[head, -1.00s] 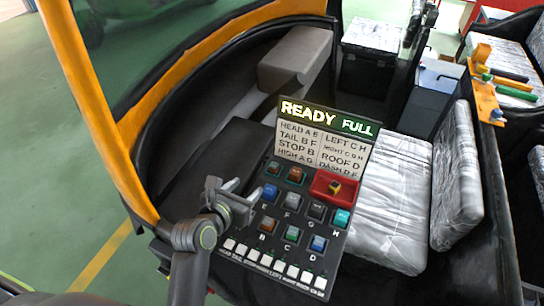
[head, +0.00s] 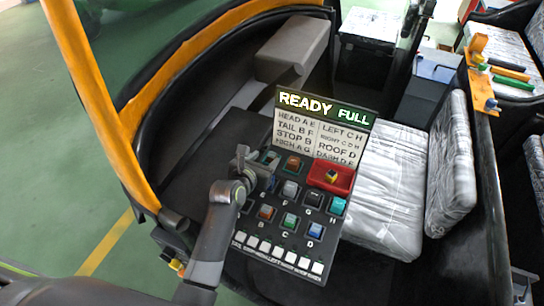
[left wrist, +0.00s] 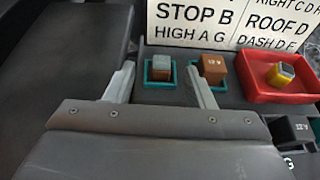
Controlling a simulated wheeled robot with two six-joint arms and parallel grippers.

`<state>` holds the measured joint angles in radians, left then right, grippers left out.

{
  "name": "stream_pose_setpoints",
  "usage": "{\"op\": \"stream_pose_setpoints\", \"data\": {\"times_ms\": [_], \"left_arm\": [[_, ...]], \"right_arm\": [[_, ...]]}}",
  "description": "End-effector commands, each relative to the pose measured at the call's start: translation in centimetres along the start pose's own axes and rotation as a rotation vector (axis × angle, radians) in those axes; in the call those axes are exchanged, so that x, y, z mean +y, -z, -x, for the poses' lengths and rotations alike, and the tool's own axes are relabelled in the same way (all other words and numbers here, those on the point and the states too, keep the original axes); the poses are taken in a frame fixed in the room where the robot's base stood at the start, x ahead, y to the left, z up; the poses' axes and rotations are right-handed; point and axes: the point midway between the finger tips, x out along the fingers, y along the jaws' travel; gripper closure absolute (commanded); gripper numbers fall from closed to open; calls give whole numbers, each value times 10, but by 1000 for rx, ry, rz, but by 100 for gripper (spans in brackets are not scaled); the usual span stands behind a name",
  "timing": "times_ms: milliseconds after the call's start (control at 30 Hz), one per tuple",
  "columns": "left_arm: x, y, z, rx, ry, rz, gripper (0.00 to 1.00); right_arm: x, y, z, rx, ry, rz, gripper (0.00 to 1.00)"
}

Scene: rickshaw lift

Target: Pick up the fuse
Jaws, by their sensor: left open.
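A small yellow fuse with a grey top (head: 332,176) sits in a red tray (head: 346,188) at the panel's upper right. In the left wrist view the fuse (left wrist: 281,74) stands in the red tray (left wrist: 255,90), right of my fingers. My left gripper (head: 254,158) is over the panel's upper left. In the left wrist view the gripper (left wrist: 162,78) is open, its fingers on either side of a grey-topped block (left wrist: 161,68) in a teal socket. A brown block (left wrist: 213,68) stands just beyond the right finger. No block is held. My right gripper does not show.
The panel (head: 262,222) carries several lettered sockets with coloured blocks and a row of white keys. A sign reading READY FULL (head: 325,108) rises behind it. A wrapped seat (head: 385,190) lies right; an orange frame bar (head: 95,110) rises left.

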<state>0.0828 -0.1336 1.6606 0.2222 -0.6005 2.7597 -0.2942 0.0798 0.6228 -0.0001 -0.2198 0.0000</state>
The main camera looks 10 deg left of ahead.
Motion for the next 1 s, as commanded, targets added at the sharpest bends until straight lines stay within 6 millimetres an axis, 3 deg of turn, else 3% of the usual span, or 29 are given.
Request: {"op": "stream_pose_setpoints", "data": {"times_ms": [500, 833, 1000], "left_arm": [[-3, 4, -47, 0, 0, -1, 51], [-2, 8, -51, 6, 0, 0, 51], [-2, 9, -51, 9, 0, -1, 71]], "right_arm": [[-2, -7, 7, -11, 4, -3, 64], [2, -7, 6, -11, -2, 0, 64], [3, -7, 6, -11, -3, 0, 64]]}}
